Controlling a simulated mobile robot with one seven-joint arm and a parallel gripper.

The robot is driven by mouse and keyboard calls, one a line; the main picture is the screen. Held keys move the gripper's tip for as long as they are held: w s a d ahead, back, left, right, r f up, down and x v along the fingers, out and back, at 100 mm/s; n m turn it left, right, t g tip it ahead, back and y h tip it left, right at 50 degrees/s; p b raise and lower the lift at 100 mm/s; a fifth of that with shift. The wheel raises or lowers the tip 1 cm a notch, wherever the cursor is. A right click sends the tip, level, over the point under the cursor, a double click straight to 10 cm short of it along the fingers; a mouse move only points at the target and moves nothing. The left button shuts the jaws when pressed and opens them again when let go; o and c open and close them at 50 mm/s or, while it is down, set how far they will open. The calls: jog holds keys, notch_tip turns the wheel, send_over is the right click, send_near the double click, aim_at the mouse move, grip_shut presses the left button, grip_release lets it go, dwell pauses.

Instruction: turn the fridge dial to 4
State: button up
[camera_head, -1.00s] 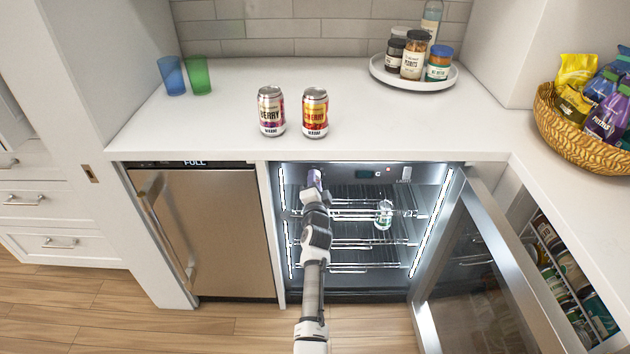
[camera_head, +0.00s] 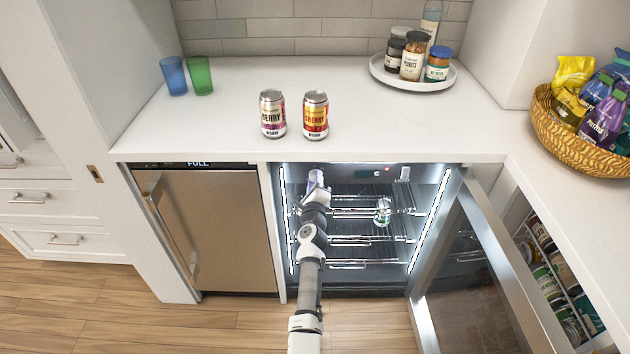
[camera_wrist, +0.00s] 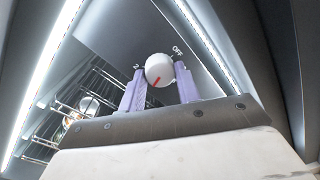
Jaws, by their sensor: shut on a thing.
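The fridge dial (camera_wrist: 159,68) is a round white knob in the wrist view, on a grey panel inside the open fridge. Its red pointer line slants toward the lower left of that picture. A "2" shows to its left and "OFF" to its upper right; the marks below it are too small or covered to read. My gripper (camera_wrist: 160,73) has its two purple fingers on either side of the knob, shut on it. In the head view my gripper (camera_head: 315,180) is at the fridge's upper left, and the dial is hidden there.
The fridge door (camera_head: 500,265) stands open on the right. Wire shelves (camera_head: 350,212) lie right of my arm, with a clear-and-green item (camera_head: 382,212) on one. Two cans, a berry can (camera_head: 272,114) and a cherry can (camera_head: 315,115), stand on the counter above.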

jog(key=shift+m, duration=1.4)
jog(key=shift+p, duration=0.3)
jog(key=o, duration=1)
jog(key=shift+c, duration=0.2)
jog(key=s+p, duration=0.4)
jog(key=s, duration=0.9)
jog(key=shift+s+a+f+p, duration=0.2)
jog(key=shift+s+a+p, duration=0.1)
jog(key=shift+s, duration=0.1)
